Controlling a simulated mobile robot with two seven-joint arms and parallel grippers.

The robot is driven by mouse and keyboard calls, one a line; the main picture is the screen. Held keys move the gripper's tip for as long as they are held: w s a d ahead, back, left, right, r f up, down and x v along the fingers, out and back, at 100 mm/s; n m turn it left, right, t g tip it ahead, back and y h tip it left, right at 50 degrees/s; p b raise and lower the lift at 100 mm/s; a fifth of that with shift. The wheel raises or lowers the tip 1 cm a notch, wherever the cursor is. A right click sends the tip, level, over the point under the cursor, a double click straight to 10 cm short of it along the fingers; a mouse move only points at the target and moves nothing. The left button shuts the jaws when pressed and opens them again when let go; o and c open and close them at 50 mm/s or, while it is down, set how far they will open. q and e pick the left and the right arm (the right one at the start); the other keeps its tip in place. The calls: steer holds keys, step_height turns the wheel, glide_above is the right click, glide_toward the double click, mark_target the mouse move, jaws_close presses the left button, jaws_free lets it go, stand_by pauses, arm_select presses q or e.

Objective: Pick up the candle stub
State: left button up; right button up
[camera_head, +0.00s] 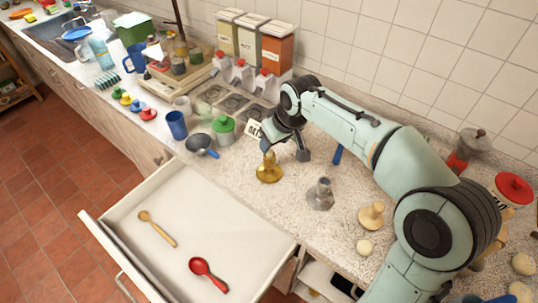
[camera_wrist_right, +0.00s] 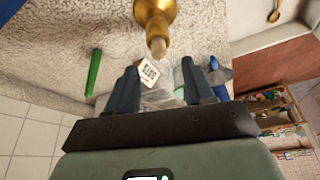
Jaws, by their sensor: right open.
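A brass candlestick (camera_head: 269,172) stands on the counter behind the open drawer. In the right wrist view, the candlestick (camera_wrist_right: 154,12) comes in from the top edge, and a short tan candle stub (camera_wrist_right: 157,46) sits in its end. My right gripper (camera_head: 284,150) is low over the counter beside the top of the candlestick. In the wrist view its fingers (camera_wrist_right: 160,82) are apart, with the stub just beyond the tips, roughly in line with the gap. The fingers do not hold it. In the head view the stub is hard to make out. My left gripper is not in view.
A grey metal candlestick (camera_head: 320,194) and a wooden one (camera_head: 371,215) stand to the right. A numbered card (camera_head: 254,129) is behind. The drawer (camera_head: 190,207) holds two spoons.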

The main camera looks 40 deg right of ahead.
mark_target(271, 150)
steer(key=x, duration=0.5)
steer(key=shift+f, duration=0.2)
jaws_close()
